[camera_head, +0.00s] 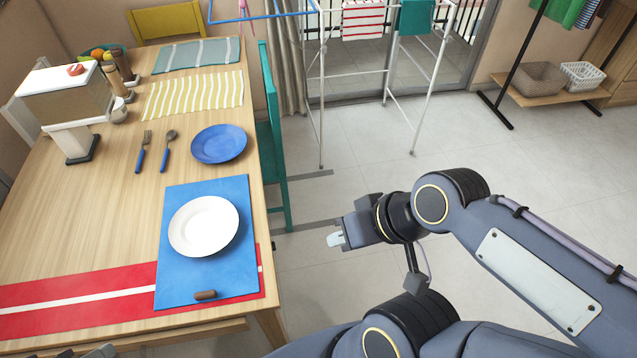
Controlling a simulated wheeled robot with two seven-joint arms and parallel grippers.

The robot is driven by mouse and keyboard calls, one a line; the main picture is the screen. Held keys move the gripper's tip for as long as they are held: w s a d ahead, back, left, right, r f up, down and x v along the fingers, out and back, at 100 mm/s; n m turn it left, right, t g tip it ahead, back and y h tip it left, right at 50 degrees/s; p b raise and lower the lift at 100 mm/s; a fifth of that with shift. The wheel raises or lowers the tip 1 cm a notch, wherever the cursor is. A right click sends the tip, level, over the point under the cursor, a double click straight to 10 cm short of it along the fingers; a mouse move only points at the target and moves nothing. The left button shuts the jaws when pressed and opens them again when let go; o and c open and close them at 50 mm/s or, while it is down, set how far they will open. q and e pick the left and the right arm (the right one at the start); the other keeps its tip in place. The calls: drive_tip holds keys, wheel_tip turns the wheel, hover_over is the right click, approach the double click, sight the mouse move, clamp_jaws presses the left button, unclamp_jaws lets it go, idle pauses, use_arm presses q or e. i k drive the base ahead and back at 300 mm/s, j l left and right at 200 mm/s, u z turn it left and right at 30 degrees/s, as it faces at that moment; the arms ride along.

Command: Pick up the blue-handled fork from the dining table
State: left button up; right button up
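The blue-handled fork (143,150) lies flat on the wooden dining table (105,215), tines pointing away from me. A blue-handled spoon (168,150) lies just right of it, roughly parallel and apart. My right gripper (335,240) is beyond the table's right edge, over the floor, well away from the fork. Its pale fingertips point left and nothing shows in them; side-on, I cannot tell whether they are open. Small dark and grey parts at the bottom left edge may belong to my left arm; its fingers cannot be made out.
A blue plate (218,144) lies right of the spoon. A white plate (203,226) and a small brown object (205,295) rest on a blue placemat (170,285). A boxy white-and-brown thing (68,105) stands left of the fork. A teal chair (272,135) stands at the table's right side.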

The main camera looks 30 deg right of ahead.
sight(141, 154)
drive_tip(key=j+u, duration=0.1)
drive_tip(key=j, duration=0.25)
drive_tip(key=i+j+u, duration=0.1)
drive_tip(key=j, duration=0.25)
drive_tip(key=i+j, duration=0.15)
drive_tip(key=j, duration=0.25)
drive_tip(key=i+j+u, duration=0.15)
drive_tip(key=j, duration=0.2)
drive_tip(key=j+u, duration=0.1)
drive_tip(key=j, duration=0.25)
drive_tip(key=i, duration=0.05)
